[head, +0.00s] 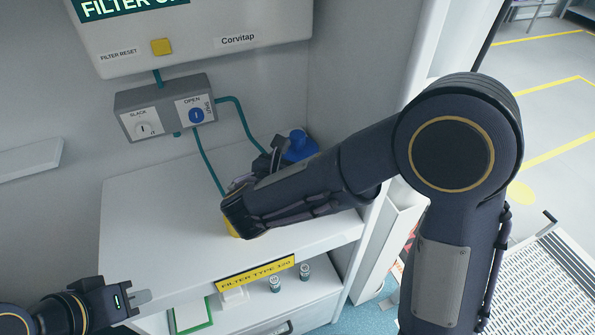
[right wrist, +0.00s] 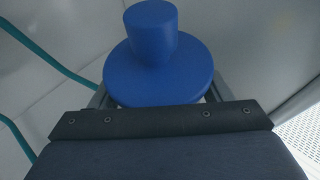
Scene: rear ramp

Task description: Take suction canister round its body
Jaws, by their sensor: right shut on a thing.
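The suction canister shows as a blue lid with a round knob, in the head view (head: 300,146) near the back right of the white counter. Its lid fills the upper middle of the right wrist view (right wrist: 158,75). My right gripper (head: 277,157) is shut on the canister, with a finger on each side below the lid (right wrist: 160,98). The canister's body is mostly hidden by my arm and gripper. My left gripper (head: 140,297) is apart from it, low at the left of the head view. Its jaw gap is not clear.
The white counter (head: 140,220) is clear on its left. A grey control box (head: 165,107) with teal hoses hangs on the wall behind. Small vials (head: 304,271) and a green-edged item (head: 193,314) sit on the lower shelf.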

